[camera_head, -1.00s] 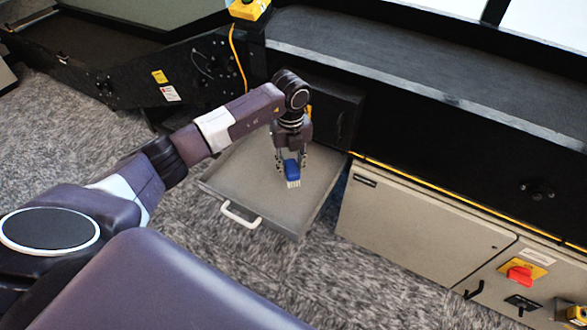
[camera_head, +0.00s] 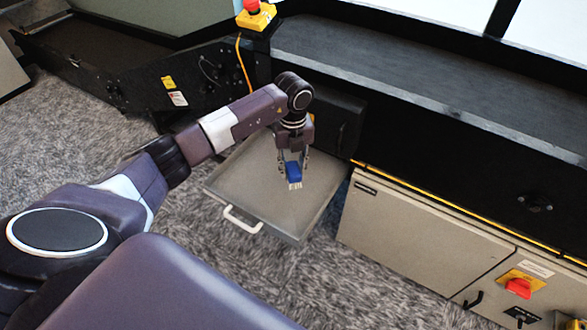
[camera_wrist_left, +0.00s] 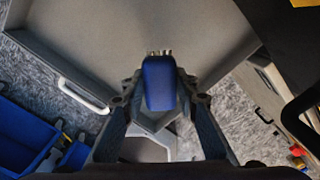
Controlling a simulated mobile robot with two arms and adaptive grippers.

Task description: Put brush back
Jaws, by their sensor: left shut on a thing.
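A blue brush (camera_head: 293,171) with pale bristles is held in my left gripper (camera_head: 294,167). It also shows between the fingers in the left wrist view (camera_wrist_left: 160,85), bristles toward the top of that picture. The gripper is shut on it. Brush and gripper are over an open grey drawer (camera_head: 245,176) with a white handle (camera_head: 242,220); the drawer floor also shows in the left wrist view (camera_wrist_left: 120,25). I cannot tell whether the bristles touch the drawer floor. The drawer looks otherwise empty. My right gripper is not in view.
A beige cabinet (camera_head: 410,235) with a red switch (camera_head: 518,287) stands right of the drawer. The dark machine side rises behind it, with a yellow emergency stop box (camera_head: 256,17) on top. A blue bin (camera_wrist_left: 22,135) lies at the lower left of the left wrist view.

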